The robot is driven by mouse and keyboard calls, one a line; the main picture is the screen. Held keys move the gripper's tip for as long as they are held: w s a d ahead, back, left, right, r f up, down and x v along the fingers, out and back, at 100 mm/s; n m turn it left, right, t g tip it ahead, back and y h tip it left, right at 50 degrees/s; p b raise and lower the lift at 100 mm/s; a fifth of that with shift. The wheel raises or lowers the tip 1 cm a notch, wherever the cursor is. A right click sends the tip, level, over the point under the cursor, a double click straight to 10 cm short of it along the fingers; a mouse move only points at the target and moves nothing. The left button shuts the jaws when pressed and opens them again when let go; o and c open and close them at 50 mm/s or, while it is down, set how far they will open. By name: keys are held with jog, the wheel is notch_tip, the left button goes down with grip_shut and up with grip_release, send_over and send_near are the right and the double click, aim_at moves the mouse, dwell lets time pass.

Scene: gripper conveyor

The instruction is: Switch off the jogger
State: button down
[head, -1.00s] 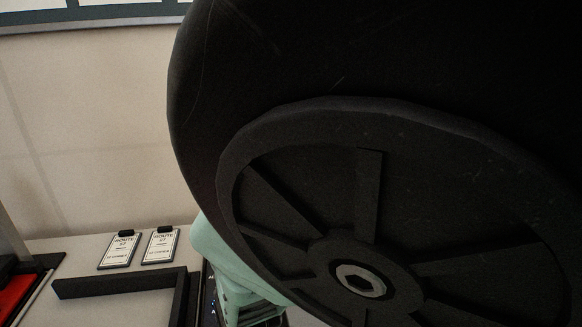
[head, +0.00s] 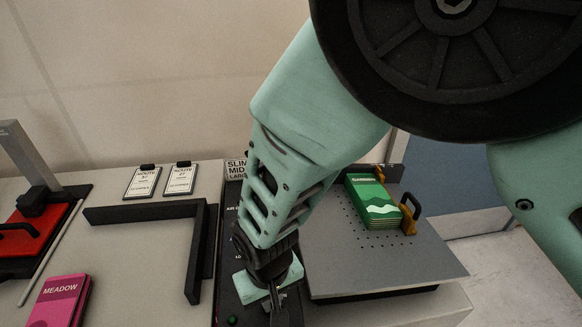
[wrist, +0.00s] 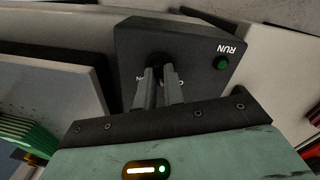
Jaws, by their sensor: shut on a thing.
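The jogger's grey perforated plate (head: 340,262) stands right of my arm in the head view. A stack of green cards (head: 374,203) lies on it. A dark control panel (head: 230,205) with white lettering runs along its left side. The panel's end face (wrist: 190,40) fills the middle of the wrist view, with a green RUN lamp (wrist: 221,62) and a black rotary knob (wrist: 156,58). My gripper (wrist: 160,75) is shut on the knob; its fingers partly hide the knob and its lettering. My gripper (head: 277,300) also shows low in the head view, at the panel.
A black angled stop (head: 150,212) and two route cards (head: 143,181) lie on the pale table. A pink MEADOW stack (head: 58,300) and a red-based device (head: 25,235) are at the left. My arm hides part of the jogger.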

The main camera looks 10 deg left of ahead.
jog(key=n, duration=0.5)
dwell(0.6)
jog(key=c, duration=1.5)
grip_release()
jog(key=shift+r, duration=0.1)
notch_tip(320, 180, up, 17)
jog(key=b, duration=0.2)
jog(key=shift+r, duration=0.1)
